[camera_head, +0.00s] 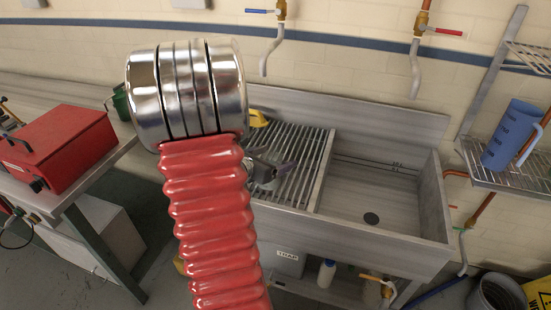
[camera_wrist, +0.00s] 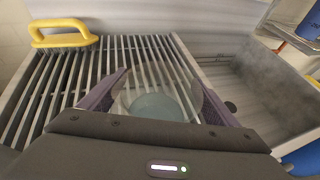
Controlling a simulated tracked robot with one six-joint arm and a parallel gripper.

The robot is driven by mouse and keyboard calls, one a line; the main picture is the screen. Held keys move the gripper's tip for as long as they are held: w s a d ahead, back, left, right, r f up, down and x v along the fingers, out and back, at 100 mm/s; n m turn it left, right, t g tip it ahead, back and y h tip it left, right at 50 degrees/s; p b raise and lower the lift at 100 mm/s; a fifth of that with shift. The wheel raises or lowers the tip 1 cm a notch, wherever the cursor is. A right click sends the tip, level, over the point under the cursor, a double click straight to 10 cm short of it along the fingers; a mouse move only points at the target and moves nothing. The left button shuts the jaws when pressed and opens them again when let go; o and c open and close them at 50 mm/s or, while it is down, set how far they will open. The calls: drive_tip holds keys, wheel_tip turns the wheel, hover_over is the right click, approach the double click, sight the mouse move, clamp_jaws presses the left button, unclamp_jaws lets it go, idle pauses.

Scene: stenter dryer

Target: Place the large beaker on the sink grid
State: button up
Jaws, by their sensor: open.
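The sink grid (camera_head: 300,150) is a slatted metal rack over the left part of the steel sink; it also fills the left of the wrist view (camera_wrist: 52,95). A clear round glass vessel, seemingly the large beaker (camera_wrist: 157,105), shows between my fingers in the wrist view, with grid bars visible through it. It appears to rest on the grid, but its base contact is hard to make out. My gripper (camera_head: 272,168) is over the grid, its open fingers on either side of the beaker (camera_wrist: 160,90). In the head view my red arm and gripper hide most of the beaker.
A yellow-handled brush (camera_wrist: 62,35) lies at the grid's back left. The sink basin (camera_head: 380,190) to the right is empty, with a drain. A blue jug (camera_head: 510,135) stands on a wire shelf at right. A red case (camera_head: 58,148) sits on the left bench. Taps hang above.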

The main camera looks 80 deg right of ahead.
drive_tip(key=v, duration=1.1)
drive_tip(key=shift+a, duration=0.25)
drive_tip(key=shift+w+r, duration=0.1)
drive_tip(key=shift+w, duration=0.05)
idle(0.3)
drive_tip(key=w+a+r+m+t+y, duration=0.3)
drive_tip(key=w+a+m+y, duration=0.1)
drive_tip(key=a, duration=1.1)
drive_tip(key=w+a+r+m+t+y, duration=0.3)
drive_tip(key=w+a, duration=0.3)
drive_tip(key=a, duration=0.9)
drive_tip(key=w+a+r+m+t+y, duration=0.2)
drive_tip(key=w+a+m+t+y, duration=0.2)
drive_tip(key=a, duration=1.1)
drive_tip(key=shift+w+a+r+m+t+y, duration=0.35)
drive_tip(key=shift+w+m+y, duration=0.3)
drive_tip(key=shift+m, duration=0.45)
drive_tip(key=shift+d, duration=0.1)
